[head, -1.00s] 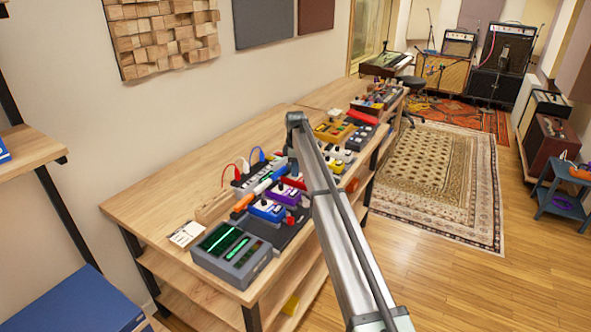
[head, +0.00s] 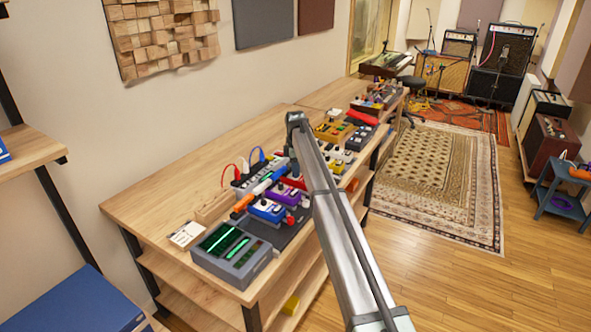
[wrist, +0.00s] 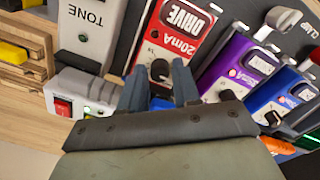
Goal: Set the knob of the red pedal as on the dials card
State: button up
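The red pedal (wrist: 180,35) lies ahead of my gripper (wrist: 160,72) in the wrist view, its lettering upside down. Its dark round knob (wrist: 159,69) with a light pointer mark shows between my two fingertips. The fingers are apart, one on each side of the knob, with some gap visible; I cannot tell whether they touch it. In the head view the red pedal (head: 293,182) is a small red patch, partly hidden by my arm, and my gripper is hidden. The dials card (head: 186,234) lies on the table at the left; its marks are too small to read.
A purple pedal (wrist: 238,68) and a blue pedal (wrist: 283,95) stand right of the red one in the wrist view. A grey TONE pedal (wrist: 90,30) and a white box with a red switch (wrist: 82,98) are at left. A grey screen unit (head: 232,254) stands at the table's near end.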

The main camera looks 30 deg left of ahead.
notch_tip(320, 180, up, 14)
jog(key=shift+s, duration=0.15)
dwell(0.7)
jog(key=shift+d+f, duration=0.1)
jog(key=shift+o, duration=1.3)
jog(key=d, duration=0.1)
jog(key=w+d, duration=0.2)
jog(key=d, duration=0.1)
jog(key=shift+w+d+f, duration=0.1)
jog(key=shift+w+f, duration=0.1)
jog(key=shift+f, duration=0.05)
jog(key=s+d+f+m+y, duration=0.2)
jog(key=d, duration=0.3)
jog(key=a+f+m, duration=0.1)
jog(key=a+f, duration=0.2)
jog(key=a+f+m+y, duration=0.1)
jog(key=a+f+m, duration=0.1)
jog(key=a+f, duration=0.1)
jog(key=a+f+m+y, duration=0.1)
jog(key=a+f+m, duration=0.1)
jog(key=f, duration=0.3)
jog(key=shift+a+f, duration=0.2)
jog(key=shift+a, duration=0.25)
